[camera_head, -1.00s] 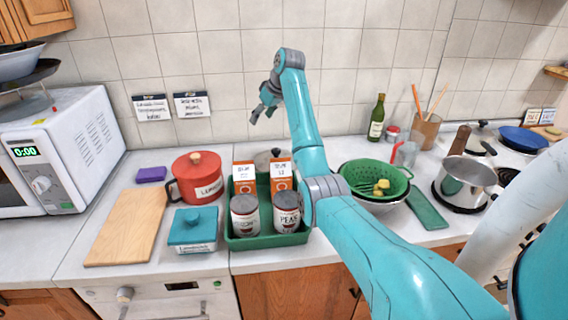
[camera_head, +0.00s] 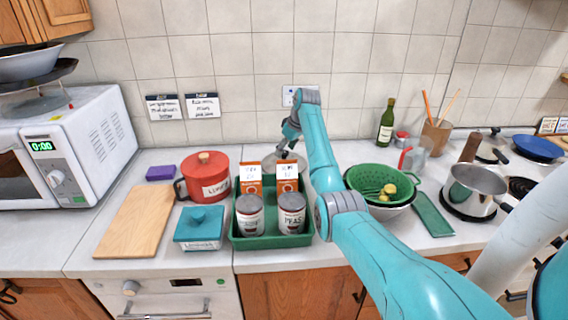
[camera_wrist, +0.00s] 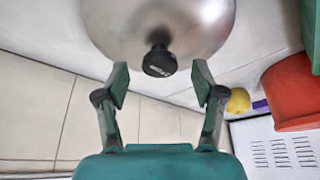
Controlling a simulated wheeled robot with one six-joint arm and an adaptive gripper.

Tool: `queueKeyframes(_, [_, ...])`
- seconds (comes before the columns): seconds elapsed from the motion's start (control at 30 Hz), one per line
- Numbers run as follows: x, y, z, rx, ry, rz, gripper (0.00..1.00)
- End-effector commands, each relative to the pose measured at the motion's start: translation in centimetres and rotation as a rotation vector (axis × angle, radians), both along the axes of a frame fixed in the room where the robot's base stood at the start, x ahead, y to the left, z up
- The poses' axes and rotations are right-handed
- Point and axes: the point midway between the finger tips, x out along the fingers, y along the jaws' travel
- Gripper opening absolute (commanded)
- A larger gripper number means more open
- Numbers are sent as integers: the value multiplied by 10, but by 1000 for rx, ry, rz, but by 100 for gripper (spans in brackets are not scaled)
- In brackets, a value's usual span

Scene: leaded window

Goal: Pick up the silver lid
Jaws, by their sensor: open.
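The silver lid (camera_wrist: 195,25) is a round, shiny metal disc with a black knob (camera_wrist: 159,62) at its centre. In the wrist view it lies at the top, just beyond my fingertips, with its upper part cut off by the frame. In the head view the lid (camera_head: 271,160) lies on the counter behind the green tray, partly hidden by the orange cartons. My gripper (camera_wrist: 160,80) is open and empty, its fingers apart on either side of the knob's line. In the head view my gripper (camera_head: 288,138) is just above the lid. Whether a finger touches the lid cannot be told.
A green tray (camera_head: 272,241) with cans and orange cartons stands in front of the lid. A red pot (camera_head: 206,178) is to the left, and a green colander (camera_head: 372,176) to the right. The tiled wall (camera_head: 235,60) is close behind.

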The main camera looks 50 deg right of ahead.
Motion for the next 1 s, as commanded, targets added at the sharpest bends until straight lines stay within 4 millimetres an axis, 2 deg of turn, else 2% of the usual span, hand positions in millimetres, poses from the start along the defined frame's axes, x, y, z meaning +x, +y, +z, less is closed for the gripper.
queueKeyframes(0.17, [7,0,-18,0,1,0,68])
queueKeyframes(0.43, [8,-1,-21,-1,-1,0,68])
queueKeyframes(0.47, [8,-1,-21,-1,-1,0,66])
queueKeyframes(0.7, [8,-1,-21,0,0,-1,6])
queueKeyframes(0.73, [8,-1,-21,0,0,-1,0])
queueKeyframes(1.0, [8,-1,-20,0,0,-1,0])
